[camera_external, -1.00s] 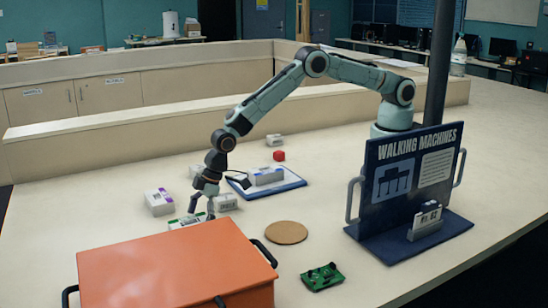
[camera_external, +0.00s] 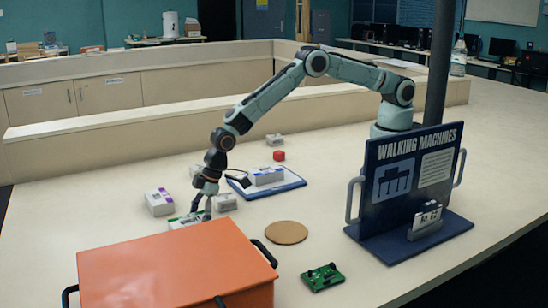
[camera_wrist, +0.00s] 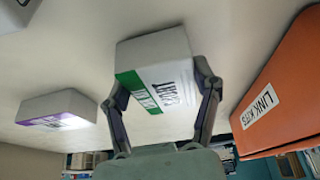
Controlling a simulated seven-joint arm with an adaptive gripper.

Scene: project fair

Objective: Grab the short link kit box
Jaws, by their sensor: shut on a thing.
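The short link kit box (camera_wrist: 158,68) is white with a green label band and partly readable "SHORT" lettering. It sits between the two fingers of my gripper (camera_wrist: 165,100) in the wrist view, with a finger against each side. In the external view the box (camera_external: 184,221) shows just behind the orange case, partly hidden by my gripper (camera_external: 201,212) and the case. My gripper points down and is shut on the box. The box appears to be at table level; I cannot tell whether it touches the table.
An orange case (camera_external: 175,268) labelled "LINK KITS" stands close in front. A purple-labelled white box (camera_external: 159,203) is to the left, another white box (camera_external: 225,202) close to the right. A blue-edged board (camera_external: 285,187) bears a box. A cork disc (camera_external: 286,232) and green circuit board (camera_external: 322,277) lie right.

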